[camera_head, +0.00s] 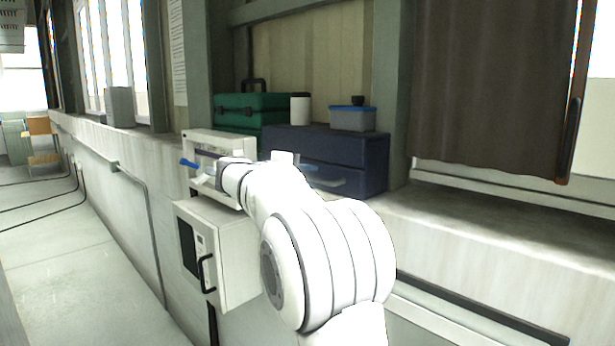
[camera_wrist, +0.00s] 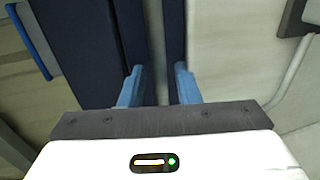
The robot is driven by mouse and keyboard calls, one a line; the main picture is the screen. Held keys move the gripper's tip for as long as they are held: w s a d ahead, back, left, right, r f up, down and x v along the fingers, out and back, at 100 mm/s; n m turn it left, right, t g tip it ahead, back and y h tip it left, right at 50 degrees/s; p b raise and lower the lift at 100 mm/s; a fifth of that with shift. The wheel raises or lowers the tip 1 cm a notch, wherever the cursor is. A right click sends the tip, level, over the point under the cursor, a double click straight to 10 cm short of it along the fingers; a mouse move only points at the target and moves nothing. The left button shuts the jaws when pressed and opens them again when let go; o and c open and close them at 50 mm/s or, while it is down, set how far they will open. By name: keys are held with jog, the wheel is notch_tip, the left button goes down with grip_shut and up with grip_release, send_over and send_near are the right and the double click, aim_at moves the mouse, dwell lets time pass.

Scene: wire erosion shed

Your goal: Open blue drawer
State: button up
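The dark blue drawer unit (camera_head: 360,155) stands on the sill. It has two drawers one above the other, and their fronts look shut. A pale handle (camera_head: 345,182) shows on the lower front; my arm covers the unit's left part. In the wrist view the dark blue unit (camera_wrist: 80,50) fills the left and middle. My gripper (camera_wrist: 159,72) has two blue fingers standing apart. A pale grey strip, apparently a drawer handle (camera_wrist: 156,45), runs between them. I see no clear contact.
A blue-lidded box (camera_head: 353,119) stands on the unit, as does a white cylinder (camera_head: 300,110). A green case (camera_head: 245,112) is behind to the left. A white device (camera_head: 215,140) and a white cabinet (camera_head: 235,250) are left. The sill (camera_head: 450,220) is clear to the right.

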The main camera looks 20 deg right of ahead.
jog(key=shift+d, duration=0.15)
jog(key=shift+c, duration=0.4)
grip_shut()
